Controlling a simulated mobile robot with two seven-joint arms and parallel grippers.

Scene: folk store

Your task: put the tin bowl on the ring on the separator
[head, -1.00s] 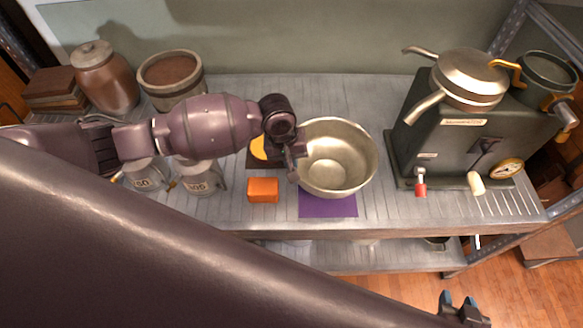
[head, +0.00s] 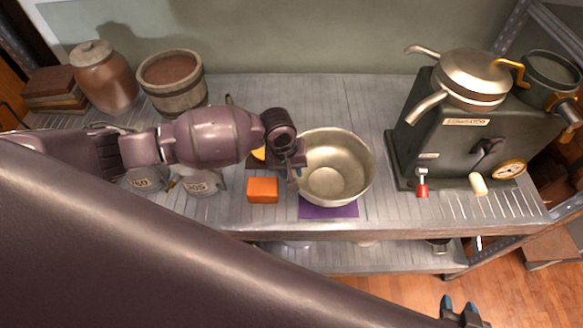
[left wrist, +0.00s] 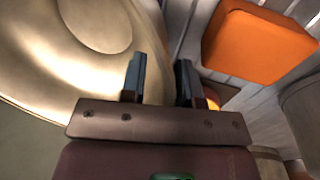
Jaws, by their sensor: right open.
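The tin bowl (head: 345,150) is upright over the purple mat (head: 330,211) near the shelf's front edge. My left gripper (head: 294,176) is at the bowl's left side. In the left wrist view the bowl (left wrist: 95,25) fills the upper left, and the left gripper's fingers (left wrist: 160,80) stand apart beside its wall; whether the rim lies between them is unclear. The dark green separator (head: 435,150) stands at the right, with a lidded metal pan on top and brass-coloured arms. I cannot clearly pick out the ring. My right gripper (head: 460,312) is open and empty, low at the right.
An orange block (head: 263,190) lies left of the bowl and also shows in the left wrist view (left wrist: 258,45). Grey weights (head: 202,180), a wooden tub (head: 172,85) and a brown jar (head: 105,80) stand left. The shelf between bowl and separator is clear.

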